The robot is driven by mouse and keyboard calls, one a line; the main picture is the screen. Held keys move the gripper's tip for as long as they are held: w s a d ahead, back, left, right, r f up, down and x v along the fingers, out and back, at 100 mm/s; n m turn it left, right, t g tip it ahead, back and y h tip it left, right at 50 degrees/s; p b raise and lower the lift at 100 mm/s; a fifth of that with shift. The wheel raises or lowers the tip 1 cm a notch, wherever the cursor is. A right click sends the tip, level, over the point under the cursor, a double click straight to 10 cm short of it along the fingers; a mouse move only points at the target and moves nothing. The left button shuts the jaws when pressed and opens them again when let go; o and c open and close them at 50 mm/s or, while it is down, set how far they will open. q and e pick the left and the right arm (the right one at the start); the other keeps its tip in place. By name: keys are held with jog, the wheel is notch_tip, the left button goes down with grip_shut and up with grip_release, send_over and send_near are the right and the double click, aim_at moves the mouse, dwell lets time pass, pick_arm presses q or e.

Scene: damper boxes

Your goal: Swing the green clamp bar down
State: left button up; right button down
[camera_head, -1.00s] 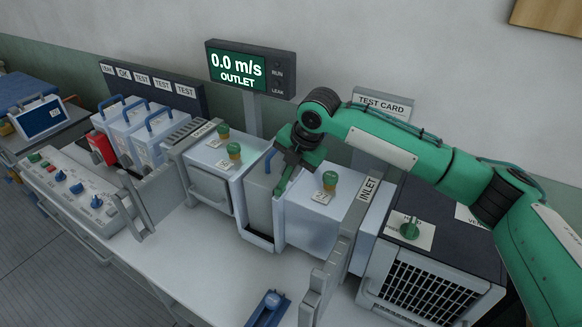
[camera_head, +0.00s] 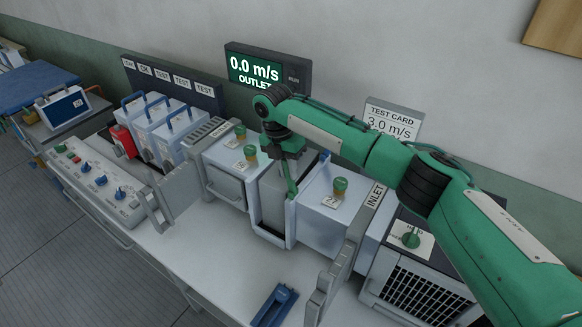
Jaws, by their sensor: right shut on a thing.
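My right gripper (camera_head: 288,160) is above the middle of the duct on the bench, pointing down. It is shut on the green clamp bar (camera_head: 291,183), a short thin green strip that stands out below the dark fingers. The bar looks steep, close to upright, at the grey-white slot section (camera_head: 270,205) between the two white duct boxes. The gripper and wrist hide the bar's upper end, and I cannot make out its hinge. My left gripper is not in view.
The display (camera_head: 254,70) reads 0.0 m/s OUTLET. Capped ports stand on the left duct box (camera_head: 222,160) and right duct box (camera_head: 325,220). A vented fan box (camera_head: 425,290) stands at right. A blue tool (camera_head: 274,305) lies in front. The bench front is mostly clear.

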jog(key=shift+w+a+h, duration=0.1)
jog(key=shift+w+h, duration=0.05)
jog(key=shift+h, duration=0.15)
jog(key=c, duration=1.3)
grip_release()
jog(key=shift+w+b+v, duration=0.1)
jog(key=shift+b+v, duration=0.8)
jog(key=shift+v, duration=2.55)
jog(key=shift+w+b+v, duration=0.15)
jog(key=shift+b+v, duration=0.75)
jog(key=shift+v, duration=2.5)
